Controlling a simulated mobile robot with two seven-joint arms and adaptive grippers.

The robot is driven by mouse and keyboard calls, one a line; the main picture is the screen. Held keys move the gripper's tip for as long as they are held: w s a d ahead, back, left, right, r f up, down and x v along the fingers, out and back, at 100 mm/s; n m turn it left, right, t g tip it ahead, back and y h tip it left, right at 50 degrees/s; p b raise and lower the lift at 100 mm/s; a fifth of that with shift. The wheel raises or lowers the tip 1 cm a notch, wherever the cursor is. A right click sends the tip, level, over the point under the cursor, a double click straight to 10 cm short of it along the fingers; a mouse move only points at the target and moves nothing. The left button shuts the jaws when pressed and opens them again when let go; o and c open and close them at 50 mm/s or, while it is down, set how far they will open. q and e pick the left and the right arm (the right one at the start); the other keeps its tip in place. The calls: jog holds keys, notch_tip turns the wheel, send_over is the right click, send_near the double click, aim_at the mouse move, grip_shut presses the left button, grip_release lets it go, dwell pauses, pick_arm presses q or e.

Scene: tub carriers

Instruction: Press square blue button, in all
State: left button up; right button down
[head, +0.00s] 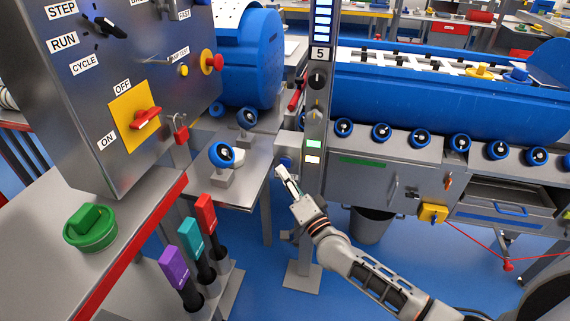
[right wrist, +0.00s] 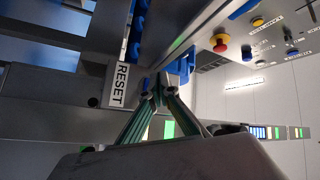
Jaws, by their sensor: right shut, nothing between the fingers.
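A small blue button (head: 286,161) shows on a grey box just left of the upright post in the head view. It is partly hidden behind my fingers, and I cannot tell whether it is square. My right gripper (head: 283,174) is shut and empty, with its tips right at this button. I cannot tell whether they touch it. In the right wrist view the tips of my right gripper (right wrist: 165,82) come together beside a RESET label (right wrist: 121,85). My left gripper is not in view.
The post (head: 318,100) with lit panels and a "5" sign stands just right of my gripper. A control panel (head: 120,80) with a red switch is at left. Purple, teal and red levers (head: 192,240) stand below. A grey bin (head: 370,225) is under the conveyor.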

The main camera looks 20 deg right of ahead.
jog(key=shift+w, duration=0.1)
jog(key=shift+w+d, duration=0.2)
jog(key=shift+w, duration=0.05)
jog(key=shift+w+d, duration=0.3)
jog(key=shift+w, duration=0.15)
dwell(0.8)
jog(key=shift+r, duration=0.1)
jog(key=shift+s+a+p, duration=0.3)
jog(key=shift+s+a, duration=0.2)
jog(key=shift+s, duration=0.3)
jog(key=shift+s, duration=0.1)
